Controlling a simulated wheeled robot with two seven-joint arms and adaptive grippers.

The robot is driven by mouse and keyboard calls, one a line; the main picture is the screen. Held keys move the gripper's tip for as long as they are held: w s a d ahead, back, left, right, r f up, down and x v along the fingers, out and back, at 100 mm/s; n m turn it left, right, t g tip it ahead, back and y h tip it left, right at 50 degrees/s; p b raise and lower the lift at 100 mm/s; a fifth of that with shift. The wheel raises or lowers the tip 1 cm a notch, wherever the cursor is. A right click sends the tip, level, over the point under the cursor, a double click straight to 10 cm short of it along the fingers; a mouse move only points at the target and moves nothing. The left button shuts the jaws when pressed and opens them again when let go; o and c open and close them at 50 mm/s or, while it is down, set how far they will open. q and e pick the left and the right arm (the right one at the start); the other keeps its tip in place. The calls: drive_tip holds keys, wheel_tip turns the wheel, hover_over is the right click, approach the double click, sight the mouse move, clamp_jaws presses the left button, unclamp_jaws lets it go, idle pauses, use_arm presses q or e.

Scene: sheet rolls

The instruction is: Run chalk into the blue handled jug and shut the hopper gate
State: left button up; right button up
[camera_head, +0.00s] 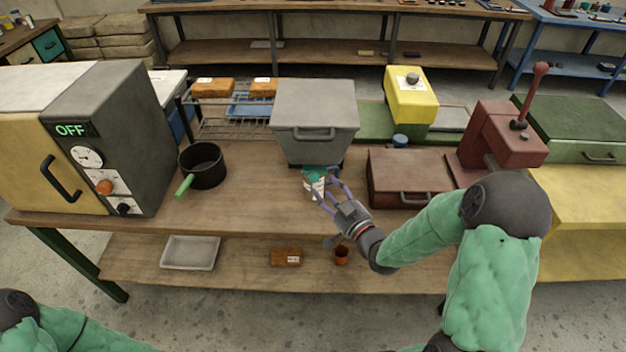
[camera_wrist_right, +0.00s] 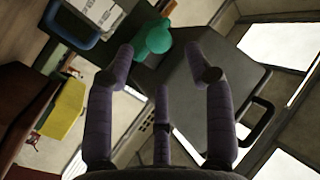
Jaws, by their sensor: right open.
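The grey hopper (camera_head: 315,108) with a front handle stands at the back middle of the bench; its dark body also shows in the wrist view (camera_wrist_right: 205,95). A teal knob (camera_head: 313,173) sits low at its front and shows in the wrist view (camera_wrist_right: 152,38), beyond my fingers. A pale thing is partly hidden behind my fingers below the knob; a blue loop handle (camera_wrist_right: 72,24) by a pale face shows in the wrist view, probably the jug. No chalk is visible. My right gripper (camera_head: 327,190) is open, fingers spread near the knob. My left gripper is out of view.
An oven reading OFF (camera_head: 105,135) and a black pot (camera_head: 202,165) with a green handle stand left. A brown box (camera_head: 408,176), a red lever press (camera_head: 500,135) and a yellow box (camera_head: 410,98) stand right. Bare bench lies between pot and hopper.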

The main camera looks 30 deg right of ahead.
sight(318, 180)
drive_tip(key=w+b, duration=0.1)
drive_tip(key=w, duration=0.6)
drive_tip(key=shift+a, duration=0.15)
drive_tip(key=shift+c, duration=0.3)
clamp_jaws()
